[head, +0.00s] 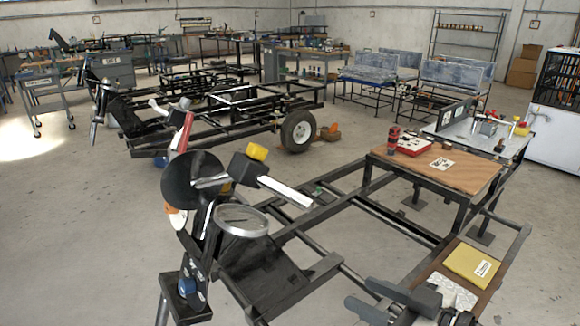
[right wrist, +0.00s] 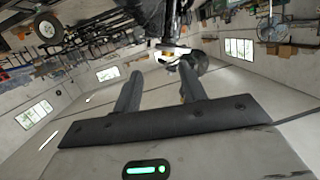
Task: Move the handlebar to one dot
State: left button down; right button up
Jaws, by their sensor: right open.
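The handlebar assembly (head: 240,178) stands on a dark steering post at the left front of a black frame. A light grip (head: 285,192) points right from it, and another light end (head: 158,107) points up left. A yellow block (head: 257,152), a black disc and a metal ring sit around its middle. I cannot make out a dot. My right gripper (head: 360,297) is at the bottom right, open and empty, apart from the handlebar. In the right wrist view its two fingers (right wrist: 162,72) are spread, with the dark assembly beyond them. My left gripper is not in view.
The black frame (head: 322,273) spreads below and right of the handlebar. A wooden board (head: 472,178) carries a red drill-like tool and a red-white box. A yellow packet (head: 471,262) lies near my right gripper.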

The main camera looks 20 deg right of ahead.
notch_tip(320, 180, up, 12)
jog(key=s+n+t+y+p, duration=0.1)
jog(key=n+y+p, duration=0.1)
jog(key=n+y, duration=0.1)
jog(key=b, duration=0.3)
send_near(294, 192)
jog(key=x, duration=0.2)
jog(key=p+x, duration=0.1)
jog(key=x, duration=0.2)
jog(key=shift+w+a+f+p, duration=0.1)
jog(key=shift+w+f+p, duration=0.2)
jog(key=shift+w, duration=0.05)
jog(key=p+x, duration=0.1)
jog(key=x, duration=0.3)
jog(key=shift+w+a+f, duration=0.1)
jog(key=shift+a+f, duration=0.05)
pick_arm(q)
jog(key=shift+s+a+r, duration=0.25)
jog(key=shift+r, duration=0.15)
pick_arm(e)
jog(key=shift+c, duration=0.2)
